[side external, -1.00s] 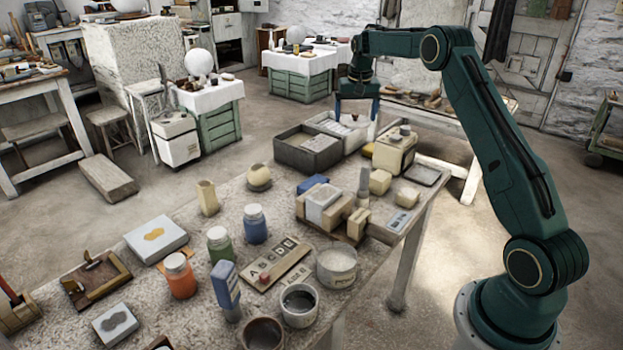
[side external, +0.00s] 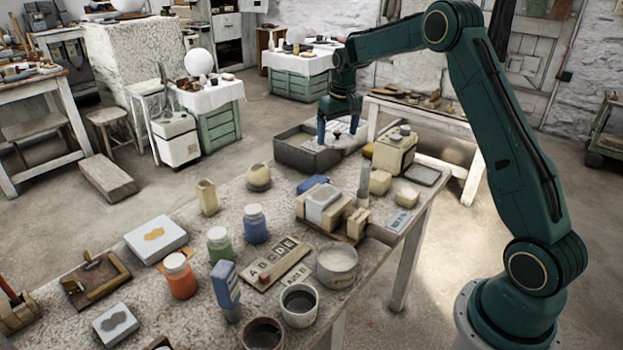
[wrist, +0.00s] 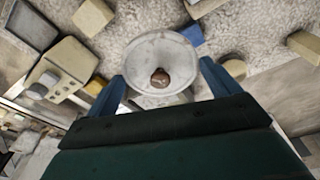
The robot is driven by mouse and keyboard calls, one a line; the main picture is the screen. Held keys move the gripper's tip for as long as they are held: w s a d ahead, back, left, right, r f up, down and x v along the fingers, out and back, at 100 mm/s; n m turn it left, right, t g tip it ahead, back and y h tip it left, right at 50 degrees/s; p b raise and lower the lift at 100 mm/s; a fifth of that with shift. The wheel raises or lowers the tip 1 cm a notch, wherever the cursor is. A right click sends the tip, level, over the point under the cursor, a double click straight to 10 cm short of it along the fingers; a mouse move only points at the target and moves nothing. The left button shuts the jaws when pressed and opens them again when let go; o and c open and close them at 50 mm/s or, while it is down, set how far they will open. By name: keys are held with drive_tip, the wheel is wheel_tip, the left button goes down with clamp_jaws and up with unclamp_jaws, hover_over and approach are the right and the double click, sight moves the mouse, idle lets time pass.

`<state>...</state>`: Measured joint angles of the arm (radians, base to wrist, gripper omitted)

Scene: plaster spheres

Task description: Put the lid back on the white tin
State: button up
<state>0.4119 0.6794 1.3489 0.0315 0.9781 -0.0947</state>
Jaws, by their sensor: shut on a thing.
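My gripper (side external: 337,137) has its two blue fingers shut on a pale round lid (wrist: 150,50) with a brown knob (wrist: 160,78). In the side view the gripper is at the far end of the table, over the grey bins, with the lid's dark knob between the fingers. In the wrist view the fingers hold the lid at its opposite edges. A whitish round tin (side external: 337,268) with a small label stands at the near right part of the table, well away from the gripper. Its top looks pale; I cannot tell how deep it is.
An open white pot (side external: 299,306) and a brown pot (side external: 263,334) stand close to the tin. A letter board (side external: 275,264), a blue bottle (side external: 226,285) and jars lie to its left. A mould on a board (side external: 325,210) and a cream machine (side external: 394,150) stand between gripper and tin.

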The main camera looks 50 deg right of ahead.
drive_tip(key=s+a+f+n+y, duration=0.1)
drive_tip(key=s+a+f+n, duration=0.1)
drive_tip(key=s+a+n, duration=0.4)
drive_tip(key=s+a+f+n+y, duration=0.1)
drive_tip(key=s+a+f+n, duration=0.2)
drive_tip(key=s+a+n, duration=0.4)
drive_tip(key=s+a, duration=0.5)
drive_tip(key=a, duration=0.6)
drive_tip(key=shift+s+a+f, duration=0.15)
drive_tip(key=shift+s+a, duration=0.2)
drive_tip(key=shift+a, duration=0.05)
drive_tip(key=shift+f, duration=0.15)
drive_tip(key=shift+f, duration=3.05)
drive_tip(key=shift+f, duration=0.15)
drive_tip(key=o, duration=0.7)
